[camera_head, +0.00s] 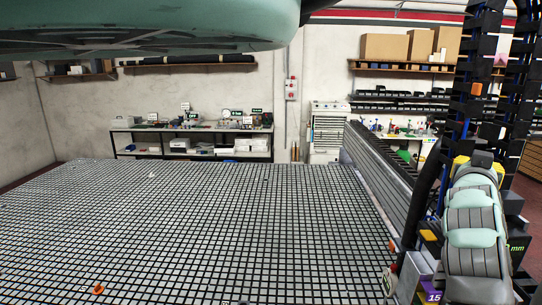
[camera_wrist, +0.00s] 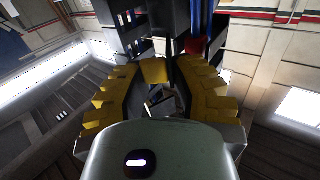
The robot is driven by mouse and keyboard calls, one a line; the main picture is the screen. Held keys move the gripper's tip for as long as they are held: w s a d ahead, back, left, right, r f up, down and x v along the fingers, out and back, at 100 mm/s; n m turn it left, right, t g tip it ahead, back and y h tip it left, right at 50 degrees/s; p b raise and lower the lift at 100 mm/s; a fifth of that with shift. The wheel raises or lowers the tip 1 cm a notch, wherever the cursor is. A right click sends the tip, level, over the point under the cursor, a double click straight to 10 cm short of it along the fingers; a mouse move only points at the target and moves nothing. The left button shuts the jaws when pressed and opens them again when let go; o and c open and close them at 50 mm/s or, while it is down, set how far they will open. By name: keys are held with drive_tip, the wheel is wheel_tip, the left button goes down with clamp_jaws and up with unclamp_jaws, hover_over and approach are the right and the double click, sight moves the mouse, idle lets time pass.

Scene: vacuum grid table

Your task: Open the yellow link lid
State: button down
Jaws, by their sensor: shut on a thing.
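Two dark link chains hang side by side in the wrist view (camera_wrist: 190,40), with blue and red cables between them. The yellow link lid (camera_wrist: 154,71) is a small yellow block low on the chain. My gripper (camera_wrist: 158,68) has yellow stepped fingers that curve up on both sides, with their tips around this block. They look shut on it. In the head view the chains (camera_head: 474,60) hang at the right, and my gripper (camera_head: 478,160) is at their lower part. The lid cannot be told apart from the yellow fingers there.
A large black grid table (camera_head: 200,220) fills the foreground and is mostly bare. A grey ribbed beam (camera_head: 382,175) runs along its right edge. A small orange piece (camera_head: 98,289) is near its front left. Shelves and a workbench (camera_head: 190,140) stand at the back.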

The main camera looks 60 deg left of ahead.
drive_tip(key=shift+w+d+f+n+y+b, duration=0.15)
drive_tip(key=shift+n+y+b, duration=0.35)
drive_tip(key=shift+b, duration=0.8)
drive_tip(key=y+b, duration=0.1)
drive_tip(key=b, duration=0.2)
drive_tip(key=n+g+y+b, duration=0.1)
drive_tip(key=b, duration=0.1)
drive_tip(key=shift+w+d+f+b, duration=0.1)
drive_tip(key=shift+d+f+b, duration=0.15)
drive_tip(key=shift+b, duration=0.15)
drive_tip(key=w+n+g+y+b, duration=0.1)
drive_tip(key=n+g+y+b, duration=0.2)
drive_tip(key=b, duration=0.1)
drive_tip(key=w+n+g+y+b, duration=0.1)
drive_tip(key=n+g+y+b, duration=0.2)
drive_tip(key=b, duration=0.2)
drive_tip(key=d+r+n+g+y+b, duration=0.1)
drive_tip(key=n+g+y+b, duration=0.1)
drive_tip(key=g+y+b, duration=0.1)
drive_tip(key=shift+w+n+g+b, duration=0.4)
drive_tip(key=shift+g+b, duration=0.2)
drive_tip(key=shift+b, duration=0.3)
drive_tip(key=shift+w+f+n+g+y+p, duration=0.15)
drive_tip(key=shift+n+g+y+p, duration=0.15)
drive_tip(key=shift+g, duration=0.2)
